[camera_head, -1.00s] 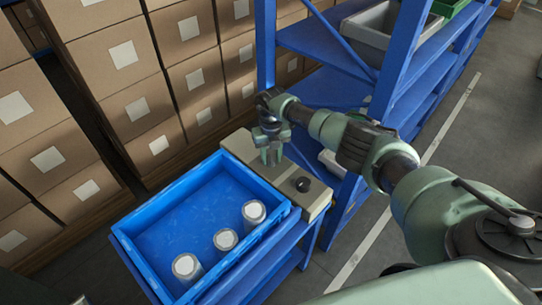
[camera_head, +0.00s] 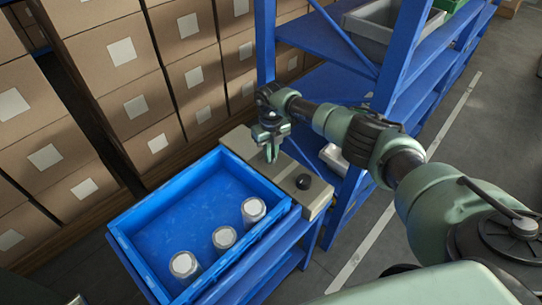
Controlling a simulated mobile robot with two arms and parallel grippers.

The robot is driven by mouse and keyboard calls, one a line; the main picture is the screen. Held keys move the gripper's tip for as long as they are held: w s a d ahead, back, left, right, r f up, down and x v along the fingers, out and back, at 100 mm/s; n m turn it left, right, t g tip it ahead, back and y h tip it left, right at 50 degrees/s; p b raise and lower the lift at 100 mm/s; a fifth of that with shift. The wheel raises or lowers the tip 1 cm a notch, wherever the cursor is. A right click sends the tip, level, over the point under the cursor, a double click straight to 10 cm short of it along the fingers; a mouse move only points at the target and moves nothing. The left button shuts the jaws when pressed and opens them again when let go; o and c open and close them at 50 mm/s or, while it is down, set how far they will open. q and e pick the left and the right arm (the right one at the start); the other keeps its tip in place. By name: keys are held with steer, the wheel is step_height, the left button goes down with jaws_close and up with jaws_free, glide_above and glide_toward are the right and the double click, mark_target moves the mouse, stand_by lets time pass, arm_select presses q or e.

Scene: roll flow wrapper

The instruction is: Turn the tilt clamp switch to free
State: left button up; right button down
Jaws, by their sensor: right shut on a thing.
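A beige control box (camera_head: 238,143) stands at the back right edge of the blue tilted tray. A round black knob (camera_head: 303,182) sits on its near right part. My right gripper (camera_head: 271,155) points down over the box's far left part, behind the knob and apart from it. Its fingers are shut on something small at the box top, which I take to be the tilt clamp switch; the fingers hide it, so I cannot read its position. My left gripper is not in view.
The blue tray (camera_head: 124,238) holds three silver-white cylinders, one of them here (camera_head: 224,238). A blue shelf rack (camera_head: 402,60) with a grey bin (camera_head: 372,48) stands close behind my right arm. Stacked cartons (camera_head: 150,145) line the left. Floor is clear on the right.

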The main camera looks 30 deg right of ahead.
steer(key=n+b, duration=0.4)
steer(key=n, duration=0.1)
steer(key=shift+f, duration=0.15)
steer(key=n+b, duration=0.2)
steer(key=n, duration=0.1)
steer(key=shift+n+b, duration=0.4)
steer(key=shift+r+n, duration=0.2)
steer(key=shift+n, duration=0.2)
steer(key=shift+w+b, duration=0.1)
steer(key=shift+b, duration=0.2)
steer(key=c, duration=1.5)
jaws_free()
steer(key=shift+o, duration=0.2)
steer(key=shift+r+b, duration=0.45)
steer(key=shift+r, duration=3.5)
